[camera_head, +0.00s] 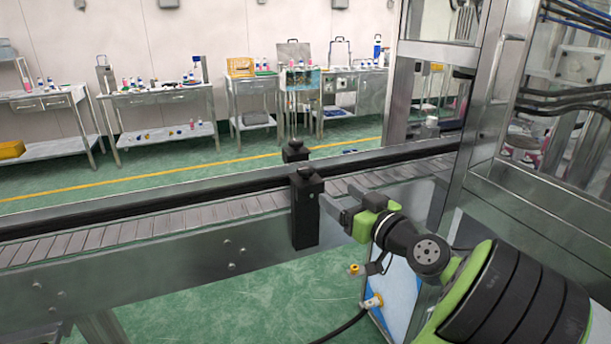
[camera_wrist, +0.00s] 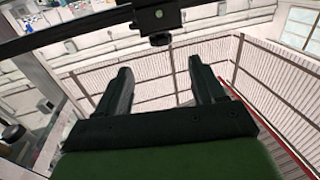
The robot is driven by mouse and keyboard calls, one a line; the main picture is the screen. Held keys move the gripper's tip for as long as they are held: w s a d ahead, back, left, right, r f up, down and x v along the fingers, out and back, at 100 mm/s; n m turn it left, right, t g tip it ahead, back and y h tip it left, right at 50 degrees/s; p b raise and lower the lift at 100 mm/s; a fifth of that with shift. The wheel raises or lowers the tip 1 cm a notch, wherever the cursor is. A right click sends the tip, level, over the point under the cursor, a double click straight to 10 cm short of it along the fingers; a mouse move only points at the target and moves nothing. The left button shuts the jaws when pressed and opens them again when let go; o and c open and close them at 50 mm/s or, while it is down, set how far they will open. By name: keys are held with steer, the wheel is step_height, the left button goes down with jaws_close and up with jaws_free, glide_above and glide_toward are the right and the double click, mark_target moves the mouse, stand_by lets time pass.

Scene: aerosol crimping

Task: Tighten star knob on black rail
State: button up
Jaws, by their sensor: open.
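The black rail (camera_head: 140,208) runs along the conveyor's edge. A black upright bracket (camera_head: 305,215) stands at the near side with a dark knob-like top (camera_head: 305,173). In the wrist view, a small dark knob (camera_wrist: 160,39) sits on a black bracket (camera_wrist: 157,15), just beyond and between my fingertips. Its star shape is too small to make out. My gripper (camera_head: 338,203) is open and empty, close to the right side of the near bracket; in the wrist view its fingers (camera_wrist: 159,75) are spread apart. I cannot tell whether a finger touches the bracket.
The slatted conveyor (camera_head: 130,231) passes behind the near bracket. A second black bracket (camera_head: 295,152) stands on the far side. A metal frame post (camera_head: 470,110) rises at the right. Side tables (camera_head: 160,97) with bottles stand far back. Green floor is open beyond the conveyor.

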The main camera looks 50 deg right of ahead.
mark_target(311, 176)
steer(key=p+x, duration=0.4)
steer(key=x, duration=0.9)
steer(key=shift+w+r, duration=0.1)
steer(key=shift+w, duration=0.15)
steer(key=shift+w+d, duration=0.1)
steer(key=shift+w, duration=0.15)
steer(key=shift+c, duration=0.2)
steer(key=shift+f, duration=0.25)
steer(key=c, duration=1)
